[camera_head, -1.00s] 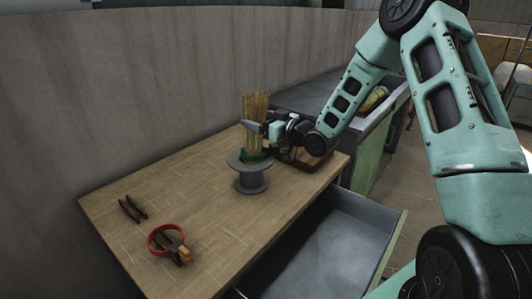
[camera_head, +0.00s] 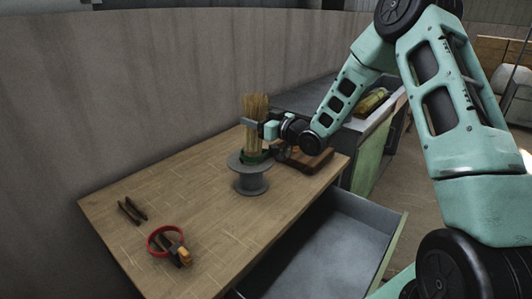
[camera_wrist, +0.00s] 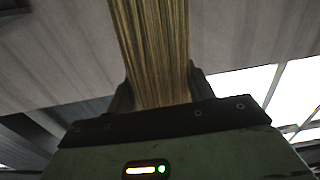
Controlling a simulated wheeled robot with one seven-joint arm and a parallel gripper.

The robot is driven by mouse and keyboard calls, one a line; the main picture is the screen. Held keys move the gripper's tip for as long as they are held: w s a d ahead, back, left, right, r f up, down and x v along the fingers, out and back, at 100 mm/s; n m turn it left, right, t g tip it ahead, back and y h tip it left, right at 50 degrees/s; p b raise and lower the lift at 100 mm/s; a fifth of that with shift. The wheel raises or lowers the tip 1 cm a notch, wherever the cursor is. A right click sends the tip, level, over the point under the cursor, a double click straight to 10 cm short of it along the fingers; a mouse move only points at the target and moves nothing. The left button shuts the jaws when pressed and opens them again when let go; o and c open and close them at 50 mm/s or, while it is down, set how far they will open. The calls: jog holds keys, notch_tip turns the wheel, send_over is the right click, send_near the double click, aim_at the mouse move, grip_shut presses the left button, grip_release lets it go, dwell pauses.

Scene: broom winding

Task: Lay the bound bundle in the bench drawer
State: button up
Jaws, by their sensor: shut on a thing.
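The bound bundle (camera_head: 255,112) of straw stands upright on a grey spool-shaped stand (camera_head: 250,180) on the wooden bench. A green band (camera_head: 254,157) shows around its lower end. My gripper (camera_head: 255,128) is shut on the bundle above the band, reaching in from the right. In the wrist view the straw (camera_wrist: 155,50) rises between the two dark fingers (camera_wrist: 158,92). The bench drawer (camera_head: 340,240) is pulled open at the front right of the bench, and its visible floor is empty. Its near left part is hidden under the bench top.
A red ring with tools (camera_head: 168,243) lies at the bench's front left, beside dark pliers (camera_head: 131,210). A brown wooden board (camera_head: 304,158) lies behind the stand to the right. A grey wall (camera_head: 120,90) runs behind the bench.

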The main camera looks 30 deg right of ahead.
jog(key=shift+c, duration=0.3)
jog(key=shift+r+p, duration=4.65)
jog(key=shift+r, duration=2.9)
